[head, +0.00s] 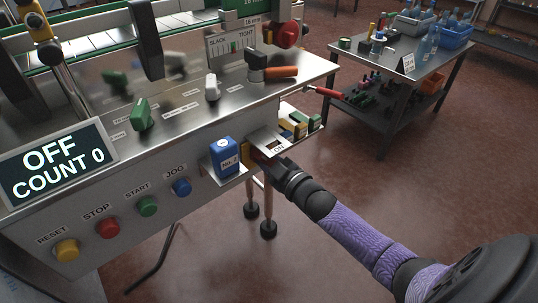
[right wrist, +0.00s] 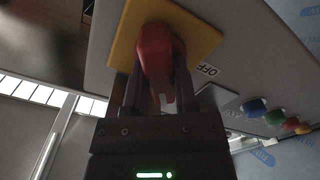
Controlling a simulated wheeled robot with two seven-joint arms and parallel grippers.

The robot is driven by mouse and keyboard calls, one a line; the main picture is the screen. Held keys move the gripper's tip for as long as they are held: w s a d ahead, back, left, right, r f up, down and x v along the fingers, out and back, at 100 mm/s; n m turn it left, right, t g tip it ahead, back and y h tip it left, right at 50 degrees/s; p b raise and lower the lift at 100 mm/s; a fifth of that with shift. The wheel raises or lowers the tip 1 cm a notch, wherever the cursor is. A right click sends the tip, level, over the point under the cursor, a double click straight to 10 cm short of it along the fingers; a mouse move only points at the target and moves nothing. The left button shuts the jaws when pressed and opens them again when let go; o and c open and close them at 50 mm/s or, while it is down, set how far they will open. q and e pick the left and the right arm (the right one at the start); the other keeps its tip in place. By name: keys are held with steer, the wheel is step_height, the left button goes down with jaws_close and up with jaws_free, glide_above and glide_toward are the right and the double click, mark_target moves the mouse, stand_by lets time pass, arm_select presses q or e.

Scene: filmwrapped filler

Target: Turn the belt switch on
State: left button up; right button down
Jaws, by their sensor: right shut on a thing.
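The belt switch sits on the right end of the machine's front. It has a yellow plate (right wrist: 203,33) and a red handle (right wrist: 155,48), seen close in the right wrist view. An OFF label (right wrist: 208,69) is beside the plate there. In the head view an ON label (head: 278,148) shows above the switch, and the yellow plate (head: 248,155) is partly hidden. My right gripper (head: 265,157) is at the switch, its fingers shut around the red handle. The display (head: 57,161) reads OFF and COUNT 0. My left gripper is not in view.
A blue No. 7 box (head: 226,158) stands on a small ledge just left of the switch. Reset, stop, start and jog buttons (head: 181,187) line the front panel. A side table (head: 385,75) with bottles and bins stands back right.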

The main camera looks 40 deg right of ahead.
steer(key=m, duration=0.2)
steer(key=shift+m+p, duration=0.4)
steer(key=m, duration=0.3)
steer(key=shift+m+p, duration=0.3)
steer(key=shift+p, duration=0.05)
steer(key=shift+m, duration=0.3)
steer(key=shift+f, duration=0.1)
